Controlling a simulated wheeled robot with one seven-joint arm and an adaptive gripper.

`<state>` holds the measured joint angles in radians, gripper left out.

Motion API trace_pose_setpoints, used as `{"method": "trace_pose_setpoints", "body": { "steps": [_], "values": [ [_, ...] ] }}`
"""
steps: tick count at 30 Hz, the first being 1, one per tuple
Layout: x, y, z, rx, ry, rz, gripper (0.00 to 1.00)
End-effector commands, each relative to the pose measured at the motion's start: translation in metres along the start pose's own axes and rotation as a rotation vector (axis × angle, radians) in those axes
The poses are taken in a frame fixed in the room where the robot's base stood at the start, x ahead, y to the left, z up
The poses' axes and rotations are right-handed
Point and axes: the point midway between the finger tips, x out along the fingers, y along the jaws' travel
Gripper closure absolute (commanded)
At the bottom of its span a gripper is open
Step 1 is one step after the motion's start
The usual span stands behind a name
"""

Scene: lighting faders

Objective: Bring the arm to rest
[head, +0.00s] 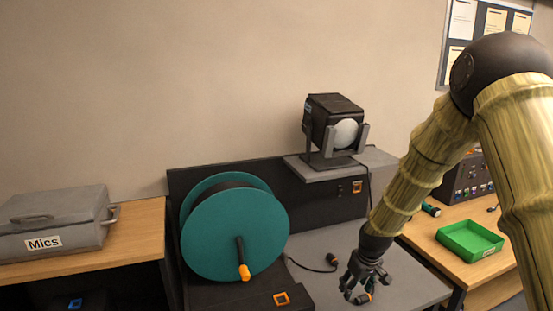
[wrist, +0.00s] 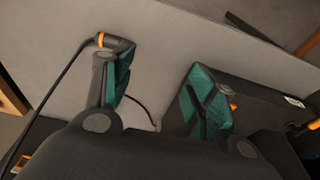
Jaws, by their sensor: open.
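My arm reaches down from the right side of the head view, its links yellowish and ribbed with a dark joint. My gripper (head: 360,284) is open over the grey worktop (head: 318,277). It also shows in the wrist view (wrist: 160,88), with green pads on two spread fingers and bare grey surface between them. A black plug with an orange ring (wrist: 103,40) lies by the left fingertip; I cannot tell whether they touch.
A teal cable reel (head: 215,235) with an orange handle stands left of the gripper. A lamp (head: 333,125) sits on a raised shelf behind. A cable connector (head: 332,259) lies on the worktop. A green tray (head: 468,240) is at right, a "Mics" case (head: 60,225) at left.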

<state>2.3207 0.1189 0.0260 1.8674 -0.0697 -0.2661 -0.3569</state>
Motion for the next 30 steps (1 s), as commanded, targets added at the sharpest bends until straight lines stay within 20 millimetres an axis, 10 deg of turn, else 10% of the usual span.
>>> {"method": "trace_pose_setpoints", "body": {
  "steps": [17,30],
  "values": [
    [0.087,-0.037,0.091,0.077,-0.041,-0.009,0.43],
    [0.191,-0.106,0.29,0.237,-0.131,-0.004,0.43]
  ]
}}
